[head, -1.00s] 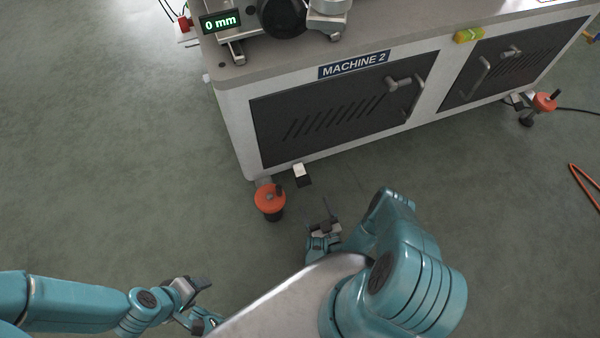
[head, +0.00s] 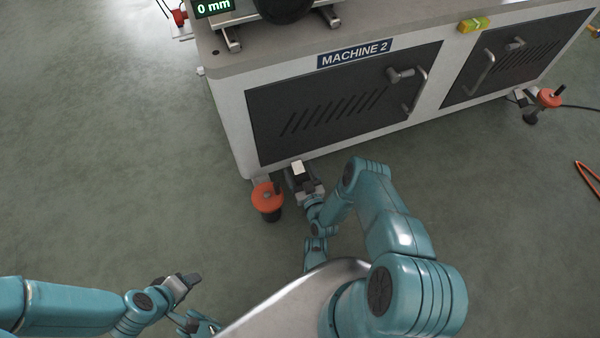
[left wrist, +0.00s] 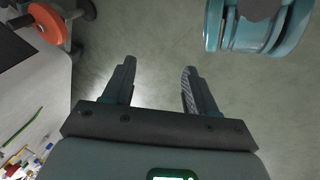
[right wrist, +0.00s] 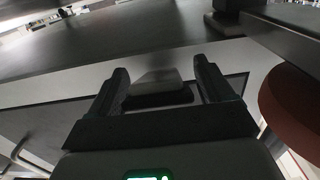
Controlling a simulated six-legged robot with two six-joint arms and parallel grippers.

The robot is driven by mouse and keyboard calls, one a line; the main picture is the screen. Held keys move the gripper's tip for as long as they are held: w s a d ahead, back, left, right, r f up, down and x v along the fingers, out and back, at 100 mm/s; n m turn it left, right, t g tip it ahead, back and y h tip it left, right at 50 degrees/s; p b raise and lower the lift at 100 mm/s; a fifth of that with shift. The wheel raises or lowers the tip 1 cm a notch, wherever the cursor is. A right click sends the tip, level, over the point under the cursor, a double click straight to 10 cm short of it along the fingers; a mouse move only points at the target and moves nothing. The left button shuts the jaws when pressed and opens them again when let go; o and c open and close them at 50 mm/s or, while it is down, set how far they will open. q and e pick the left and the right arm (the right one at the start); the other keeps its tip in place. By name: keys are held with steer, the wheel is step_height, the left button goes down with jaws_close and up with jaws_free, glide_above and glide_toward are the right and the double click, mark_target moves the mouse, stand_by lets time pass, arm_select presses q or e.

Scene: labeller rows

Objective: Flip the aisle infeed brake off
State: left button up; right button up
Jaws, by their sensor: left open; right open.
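The brake at the machine's near left corner shows as a small white-topped pedal (head: 298,168) beside the orange foot wheel (head: 267,197). My right gripper (head: 301,178) is at this pedal, open, its fingers around or just short of it. In the right wrist view a pale block with a dark base (right wrist: 157,80), seemingly the pedal, sits between the open fingers (right wrist: 160,72); contact cannot be told. My left gripper (head: 190,281) is open and empty, low over the floor at the left; its open fingers also show in the left wrist view (left wrist: 159,68).
The MACHINE 2 cabinet (head: 225,115) stands ahead, with dark vented doors. Another orange foot wheel (head: 549,97) and pale pedal (head: 521,97) are at the right, near a black cable (head: 582,110). An orange-red item (head: 590,180) lies on the floor. The left floor is clear.

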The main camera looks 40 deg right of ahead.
steer(key=c, duration=1.4)
step_height(320, 180, up, 2)
steer(key=g+y+p, duration=0.1)
steer(key=g+p, duration=0.3)
steer(key=p, duration=0.3)
steer(key=shift+r, duration=0.1)
steer(key=shift+f+g, duration=0.2)
steer(key=shift+g, duration=0.3)
arm_select(q)
steer(key=s+d+r+g, duration=0.1)
steer(key=s+r+g, duration=0.1)
steer(key=s+r, duration=0.3)
step_height(320, 180, up, 2)
steer(key=shift+r, duration=0.1)
arm_select(e)
steer(key=o, duration=1.4)
steer(key=shift+s, duration=0.15)
